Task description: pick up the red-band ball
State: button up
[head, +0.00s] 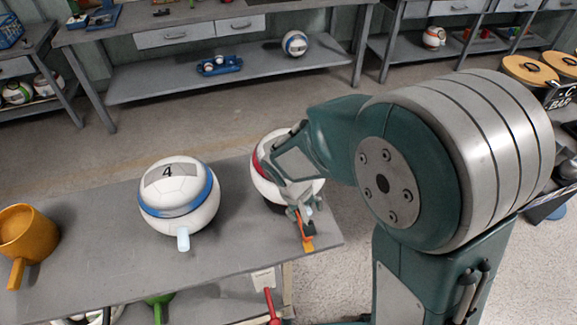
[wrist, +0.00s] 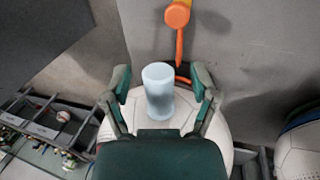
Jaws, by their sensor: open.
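The red-band ball (head: 262,185) is white with a red band and sits at the right end of the grey bench. My gripper (head: 302,195) is over its right side and hides part of it. In the wrist view, the white ball (wrist: 217,142) lies under my gripper (wrist: 161,80). Its pale blue peg (wrist: 158,92) stands between the two spread fingers, with gaps visible on both sides. My gripper is open. The red band cannot be made out in the wrist view.
A blue-band ball (head: 178,210) marked 4 sits left on the same bench (head: 95,235). An orange mug (head: 28,232) is at the far left. An orange tool (head: 305,229) lies near the bench's right edge, beside the red-band ball. Back shelves stand apart across the floor.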

grip_shut()
jog(key=shift+r, duration=0.15)
